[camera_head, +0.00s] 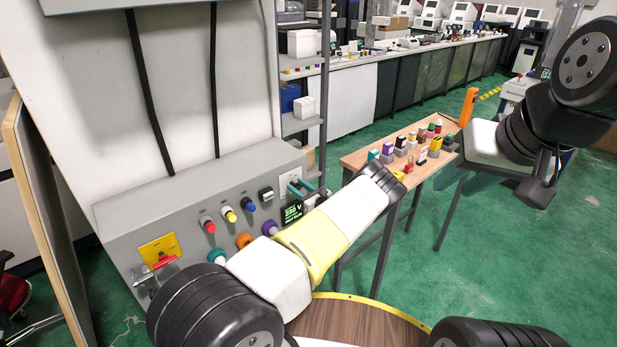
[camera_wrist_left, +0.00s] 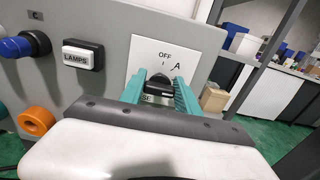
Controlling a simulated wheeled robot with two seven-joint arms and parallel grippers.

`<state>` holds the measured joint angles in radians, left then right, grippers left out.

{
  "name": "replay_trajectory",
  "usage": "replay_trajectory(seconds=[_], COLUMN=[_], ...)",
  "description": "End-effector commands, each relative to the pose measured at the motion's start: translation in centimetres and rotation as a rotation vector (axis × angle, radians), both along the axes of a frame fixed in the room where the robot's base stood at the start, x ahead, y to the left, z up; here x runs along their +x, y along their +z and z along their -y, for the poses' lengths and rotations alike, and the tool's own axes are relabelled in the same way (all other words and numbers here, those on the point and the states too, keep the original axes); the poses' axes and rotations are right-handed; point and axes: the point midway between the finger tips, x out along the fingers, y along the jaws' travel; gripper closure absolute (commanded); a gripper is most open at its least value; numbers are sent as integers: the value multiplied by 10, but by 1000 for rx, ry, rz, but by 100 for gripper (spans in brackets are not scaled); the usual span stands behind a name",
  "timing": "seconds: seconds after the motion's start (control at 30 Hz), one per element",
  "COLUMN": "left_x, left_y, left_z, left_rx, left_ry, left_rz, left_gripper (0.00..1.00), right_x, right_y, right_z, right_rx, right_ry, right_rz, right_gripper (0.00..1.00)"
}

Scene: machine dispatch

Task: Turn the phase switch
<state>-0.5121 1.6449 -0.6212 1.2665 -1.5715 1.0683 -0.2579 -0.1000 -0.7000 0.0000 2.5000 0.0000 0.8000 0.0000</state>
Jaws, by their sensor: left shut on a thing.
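The phase switch (camera_wrist_left: 158,88) is a black rotary knob on a white plate (camera_wrist_left: 149,52) at the right end of the grey panel. The plate reads "OFF" at the top and "A" to the upper right; a label ending in "SE" shows below, partly hidden. My left gripper (camera_wrist_left: 159,95) is shut on the knob, one teal finger on each side. The knob's pointer seems to face up near "OFF".
The grey panel (camera_head: 150,222) carries red, yellow and blue buttons, a red-handled switch (camera_head: 163,262) and a lit display (camera_head: 292,211). An orange knob (camera_wrist_left: 36,121) is left of my left gripper. A wooden table (camera_head: 361,157) with several small parts stands to the right.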

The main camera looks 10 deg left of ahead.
Motion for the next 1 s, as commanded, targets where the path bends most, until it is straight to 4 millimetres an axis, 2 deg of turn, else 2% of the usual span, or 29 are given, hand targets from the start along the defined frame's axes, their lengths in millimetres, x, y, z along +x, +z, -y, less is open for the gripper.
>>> replay_trajectory(seconds=[0.47, 0.5, 0.6, 0.87, 1.0], left_x=[1, 1, 1, 0, -4], left_y=[1, 1, 1, 0, 0], left_z=[1, 1, 0, 0, 6], left_rx=[10, 10, 10, 9, 10], left_ry=[-1, -1, -1, -1, -1], left_rz=[-11, -11, -11, -12, -13], left_gripper=[100, 58, 40, 40, 40], right_x=[0, 0, 0, 0, 0], right_y=[0, 0, 0, 0, 0], right_z=[0, 0, 0, 0, 0], right_rx=[0, 0, 0, 0, 0], right_ry=[0, 0, 0, 0, 0], right_rz=[0, 0, 0, 0, 0], right_gripper=[65, 65, 65, 65, 65])
